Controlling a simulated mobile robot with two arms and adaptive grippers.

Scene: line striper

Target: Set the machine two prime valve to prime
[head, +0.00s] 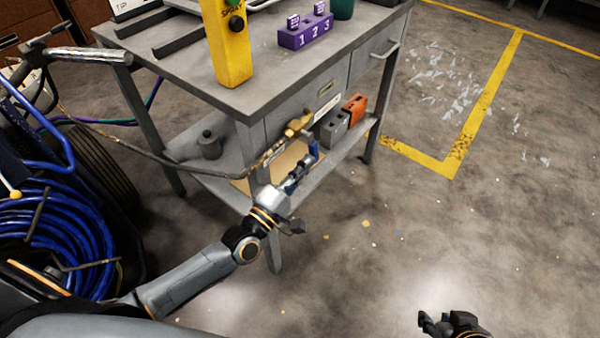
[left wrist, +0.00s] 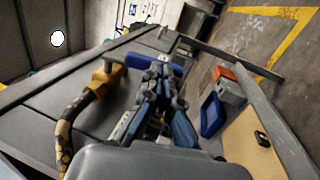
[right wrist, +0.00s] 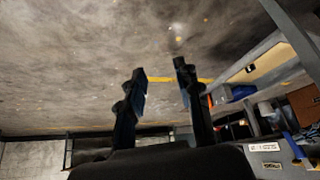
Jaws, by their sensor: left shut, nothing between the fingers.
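I cannot make out the machine two prime valve for certain in any view. My left gripper (head: 306,167) is shut and empty, reaching low in front of the workbench. In the left wrist view its fingers (left wrist: 160,82) are together just in front of a blue bar (left wrist: 172,68); I cannot tell whether they touch it. A yellow-tan fitting (head: 298,126) on a dark hose is just left of the bar; it also shows in the left wrist view (left wrist: 106,78). My right gripper (right wrist: 160,72) is open and empty, low over the floor at the head view's bottom right (head: 445,322).
The grey workbench (head: 290,85) carries a yellow post (head: 228,45) and a purple block marked 1 2 3 (head: 306,36). Its lower shelf holds grey (head: 331,128) and orange (head: 355,108) items. A machine with coiled blue hose (head: 65,235) stands left. The floor at right is clear.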

